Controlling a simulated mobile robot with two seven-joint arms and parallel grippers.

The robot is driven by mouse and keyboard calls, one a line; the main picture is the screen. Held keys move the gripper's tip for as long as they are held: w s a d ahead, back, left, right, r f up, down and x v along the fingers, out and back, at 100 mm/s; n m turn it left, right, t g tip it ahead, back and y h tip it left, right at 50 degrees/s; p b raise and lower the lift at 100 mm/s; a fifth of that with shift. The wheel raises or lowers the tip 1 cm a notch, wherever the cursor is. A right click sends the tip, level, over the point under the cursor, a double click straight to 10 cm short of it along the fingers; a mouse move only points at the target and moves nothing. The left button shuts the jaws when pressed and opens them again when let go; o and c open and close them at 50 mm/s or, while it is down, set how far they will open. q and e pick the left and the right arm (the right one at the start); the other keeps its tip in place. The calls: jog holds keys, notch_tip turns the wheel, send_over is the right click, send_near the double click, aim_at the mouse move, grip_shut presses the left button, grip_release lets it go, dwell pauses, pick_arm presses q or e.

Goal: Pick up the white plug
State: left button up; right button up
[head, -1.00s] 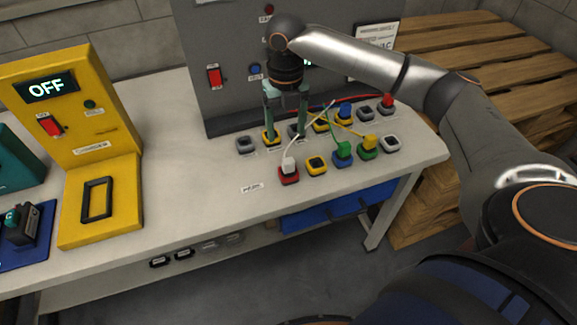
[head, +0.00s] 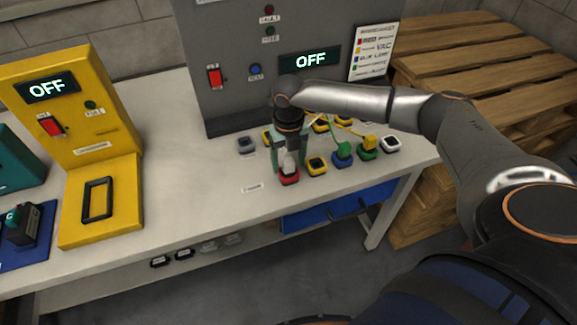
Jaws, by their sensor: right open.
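The white plug (head: 289,165) stands in the red-rimmed socket (head: 289,179) at the left end of the front row on the table. My right gripper (head: 289,164) points down over the plug. Its green fingers are open, one on each side of the plug, and I see no clear contact. The gripper body hides part of the back row of sockets and most of the plug's cable. My left gripper is not in view.
Close to the right are an empty yellow socket (head: 317,166), a green plug (head: 345,149) and a yellow plug (head: 369,142). A grey panel (head: 230,106) stands behind. A yellow box (head: 90,190) stands left, with clear table (head: 195,190) between.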

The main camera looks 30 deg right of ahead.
jog(key=shift+c, duration=0.4)
grip_shut()
